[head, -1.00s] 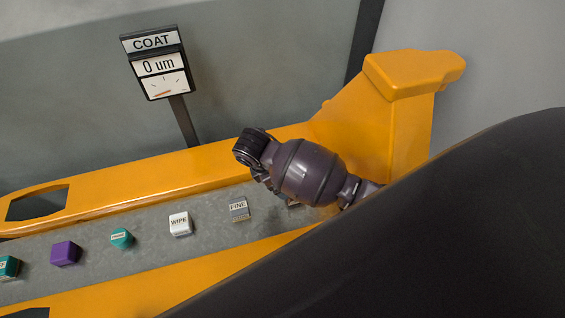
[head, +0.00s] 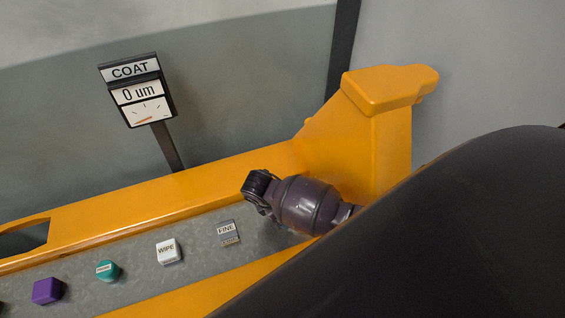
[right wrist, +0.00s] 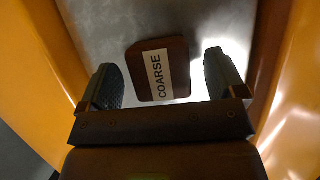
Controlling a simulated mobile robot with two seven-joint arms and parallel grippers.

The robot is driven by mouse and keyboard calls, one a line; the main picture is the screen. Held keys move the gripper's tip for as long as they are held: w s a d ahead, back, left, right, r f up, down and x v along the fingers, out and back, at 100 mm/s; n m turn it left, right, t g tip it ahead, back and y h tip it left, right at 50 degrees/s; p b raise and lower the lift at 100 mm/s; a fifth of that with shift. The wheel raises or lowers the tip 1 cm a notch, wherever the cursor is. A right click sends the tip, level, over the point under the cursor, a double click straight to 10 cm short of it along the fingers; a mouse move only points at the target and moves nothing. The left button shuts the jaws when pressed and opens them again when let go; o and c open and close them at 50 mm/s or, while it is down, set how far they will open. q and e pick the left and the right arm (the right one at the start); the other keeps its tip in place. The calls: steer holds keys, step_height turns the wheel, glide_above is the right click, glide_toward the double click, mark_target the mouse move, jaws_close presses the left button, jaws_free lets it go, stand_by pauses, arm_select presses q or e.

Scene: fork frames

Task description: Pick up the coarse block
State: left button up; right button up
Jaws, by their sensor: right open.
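The coarse block (right wrist: 177,69), brown with a white label reading COARSE, lies on the grey metal surface in the right wrist view. My right gripper (right wrist: 163,82) is open, with one dark finger on each side of the block. In the head view my right wrist (head: 303,204) is over the right end of the tray and hides the coarse block. My left gripper is not in view.
A grey tray surface (head: 200,265) with yellow side rails (head: 150,207) holds a FINE block (head: 229,229), a white WIPE block (head: 168,252), a teal piece (head: 107,271) and a purple block (head: 47,291). A COAT gauge (head: 137,92) reading 0 um stands behind. A yellow post (head: 385,130) rises at right.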

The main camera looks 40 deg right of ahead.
steer(key=shift+d+f, duration=0.15)
steer(key=shift+f, duration=0.2)
steer(key=c, duration=1)
steer(key=shift+c, duration=0.2)
steer(key=shift+r, duration=0.1)
